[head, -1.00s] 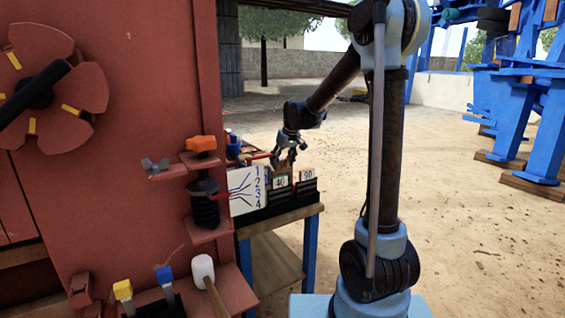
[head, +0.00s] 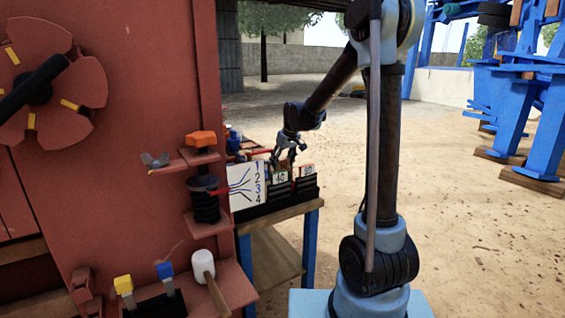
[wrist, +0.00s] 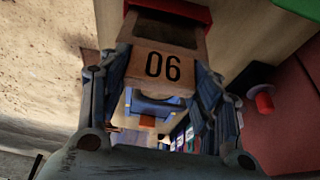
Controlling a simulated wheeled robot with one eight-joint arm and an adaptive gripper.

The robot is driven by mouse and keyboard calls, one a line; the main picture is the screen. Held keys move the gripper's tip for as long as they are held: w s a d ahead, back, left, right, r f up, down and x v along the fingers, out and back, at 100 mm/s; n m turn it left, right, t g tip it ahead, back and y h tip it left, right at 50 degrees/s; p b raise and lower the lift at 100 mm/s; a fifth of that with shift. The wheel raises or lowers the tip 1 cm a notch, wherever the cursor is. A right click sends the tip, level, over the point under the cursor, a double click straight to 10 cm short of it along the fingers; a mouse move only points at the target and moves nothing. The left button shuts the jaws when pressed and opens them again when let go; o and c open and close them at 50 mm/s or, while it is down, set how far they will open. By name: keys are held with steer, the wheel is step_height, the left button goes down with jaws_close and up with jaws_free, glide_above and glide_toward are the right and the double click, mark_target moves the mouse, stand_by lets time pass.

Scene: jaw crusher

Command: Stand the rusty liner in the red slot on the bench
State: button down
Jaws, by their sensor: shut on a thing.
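My gripper (head: 285,163) is over the bench (head: 290,218), close to the number cards. In the wrist view its fingers (wrist: 165,80) are shut on a brown plate (wrist: 166,28) with a tan face marked with a number that reads "06" here. I take this plate to be the rusty liner; the fingers hide its sides. A red edge (wrist: 185,8) shows beyond the plate at the top of the wrist view and may be the red slot. I cannot tell whether the plate's end is inside it. In the head view the slot is not clear behind my gripper.
Black racks (head: 280,201) hold cards marked "40" (head: 280,177) and "90" (head: 307,170) at the bench's front. A white numbered panel (head: 246,186) stands left of them. The red crusher wall (head: 130,150) closes off the left.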

steer(key=shift+f, duration=0.15)
steer(key=shift+c, duration=2.3)
jaws_free()
steer(key=v, duration=1.2)
steer(key=shift+w, duration=0.1)
